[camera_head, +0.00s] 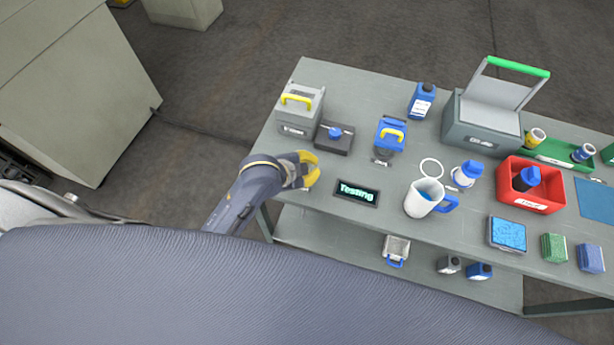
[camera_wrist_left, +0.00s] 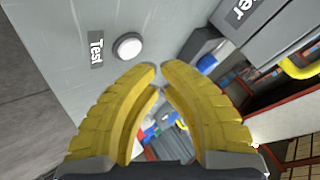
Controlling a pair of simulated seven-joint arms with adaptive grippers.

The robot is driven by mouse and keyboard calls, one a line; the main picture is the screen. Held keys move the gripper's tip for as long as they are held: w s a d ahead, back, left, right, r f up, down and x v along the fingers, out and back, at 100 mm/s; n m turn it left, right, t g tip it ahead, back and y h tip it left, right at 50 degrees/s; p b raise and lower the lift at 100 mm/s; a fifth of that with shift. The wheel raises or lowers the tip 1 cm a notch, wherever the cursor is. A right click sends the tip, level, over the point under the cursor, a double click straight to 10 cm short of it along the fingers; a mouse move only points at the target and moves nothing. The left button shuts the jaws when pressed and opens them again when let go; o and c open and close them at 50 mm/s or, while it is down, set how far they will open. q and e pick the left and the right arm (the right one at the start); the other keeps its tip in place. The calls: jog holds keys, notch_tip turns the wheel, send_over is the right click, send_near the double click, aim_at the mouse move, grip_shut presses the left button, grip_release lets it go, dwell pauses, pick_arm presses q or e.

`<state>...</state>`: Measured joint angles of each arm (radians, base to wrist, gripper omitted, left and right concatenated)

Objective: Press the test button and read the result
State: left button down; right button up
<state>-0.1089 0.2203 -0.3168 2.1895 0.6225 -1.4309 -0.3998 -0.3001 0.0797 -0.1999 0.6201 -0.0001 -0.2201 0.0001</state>
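The test button (camera_wrist_left: 128,46) is a round white button on the grey table top in the left wrist view, beside a dark label (camera_wrist_left: 96,50) reading "Test". In the head view I cannot make it out; my left gripper seems to cover it. A small black display (camera_head: 357,192) on the table shows "Testing" in green letters. My left gripper (camera_head: 317,166) is at the table's left front part, left of the display. Its yellow fingers also show in the left wrist view (camera_wrist_left: 160,67), tips together with nothing between them, close to the button. Whether it touches the button is unclear.
Behind the gripper stand a grey box with a yellow handle (camera_head: 300,108) and a dark block with a blue knob (camera_head: 335,137). A white mug (camera_head: 420,199) stands right of the display. A red bin (camera_head: 507,190) and an open-lidded grey case (camera_head: 480,130) are further right.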

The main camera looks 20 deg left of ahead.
pick_arm(q)
jog(key=shift+r, duration=2.3)
